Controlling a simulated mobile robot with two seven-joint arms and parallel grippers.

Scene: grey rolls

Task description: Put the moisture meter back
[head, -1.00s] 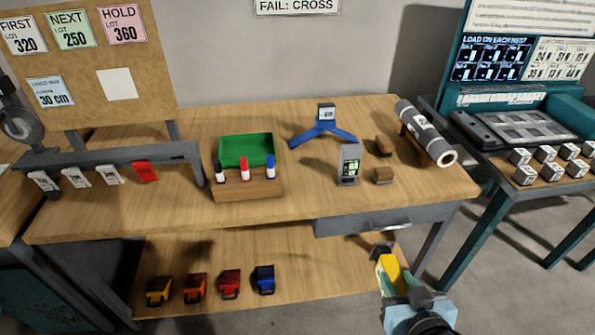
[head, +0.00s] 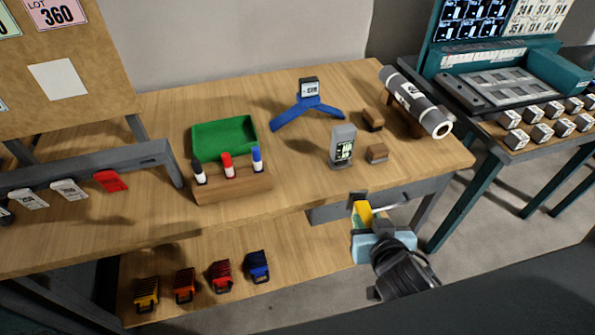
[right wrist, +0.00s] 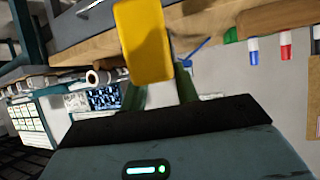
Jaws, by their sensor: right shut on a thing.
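A yellow handheld thing, which I take to be the moisture meter (head: 362,213), is held in my right gripper (head: 369,228). In the head view it is in front of the table's drawer front (head: 335,212), close to the handle; I cannot tell whether they touch. In the right wrist view the meter (right wrist: 145,40) stands up from between the green fingers of my right gripper (right wrist: 160,96), with a pale lower part between them. The fingers are shut on it. My left gripper is not in view.
Small coloured bins (head: 221,276) stand on the lower shelf.

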